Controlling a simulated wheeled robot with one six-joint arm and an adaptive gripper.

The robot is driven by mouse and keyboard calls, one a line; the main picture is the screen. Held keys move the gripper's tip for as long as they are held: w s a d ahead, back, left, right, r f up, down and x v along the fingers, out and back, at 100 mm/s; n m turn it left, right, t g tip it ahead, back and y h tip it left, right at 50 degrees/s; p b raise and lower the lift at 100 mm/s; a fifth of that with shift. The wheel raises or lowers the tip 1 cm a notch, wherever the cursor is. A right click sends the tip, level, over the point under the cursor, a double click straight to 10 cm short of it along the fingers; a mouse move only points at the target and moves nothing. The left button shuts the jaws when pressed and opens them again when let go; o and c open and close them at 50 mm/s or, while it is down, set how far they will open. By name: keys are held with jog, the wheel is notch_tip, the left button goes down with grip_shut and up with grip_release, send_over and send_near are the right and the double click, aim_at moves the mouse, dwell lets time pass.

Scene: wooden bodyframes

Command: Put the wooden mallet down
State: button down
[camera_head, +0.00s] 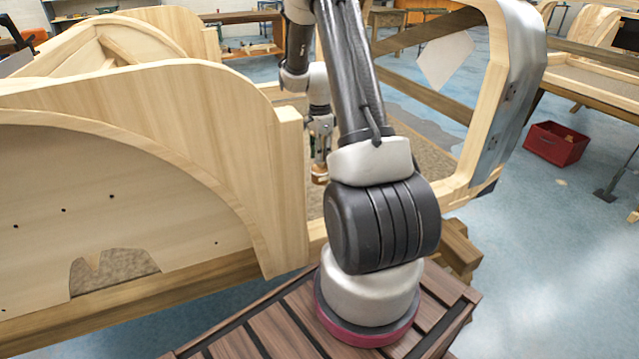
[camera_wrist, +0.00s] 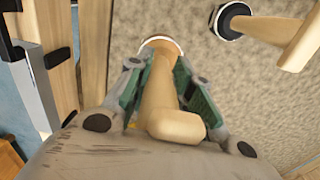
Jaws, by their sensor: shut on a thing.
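My gripper (camera_head: 320,148) hangs pointing down inside the wooden bodyframe, partly behind my own arm. In the wrist view my gripper (camera_wrist: 161,68) has its two green-padded fingers closed on the wooden mallet (camera_wrist: 160,92) between them. The mallet is pale wood, with a rounded end toward the camera and a brown, white-rimmed end at the far side. In the head view only a small brown end of the mallet (camera_head: 320,174) shows below the fingers. I cannot tell whether it touches the speckled brown surface (camera_wrist: 125,22) below.
A second tool with a black round end and wooden handle (camera_wrist: 300,42) lies at the upper right of the wrist view. A tall curved wooden panel (camera_head: 200,110) stands left of my arm, a metal-faced frame post (camera_head: 508,95) right. A red crate (camera_head: 555,145) sits on the floor.

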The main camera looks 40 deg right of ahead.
aim_at(320, 170)
jog(key=shift+f, duration=3.45)
jog(key=shift+f, duration=0.1)
jog(key=c, duration=1.3)
grip_release()
jog(key=shift+o, duration=0.2)
notch_tip(320, 170, up, 12)
jog(key=shift+d, duration=0.1)
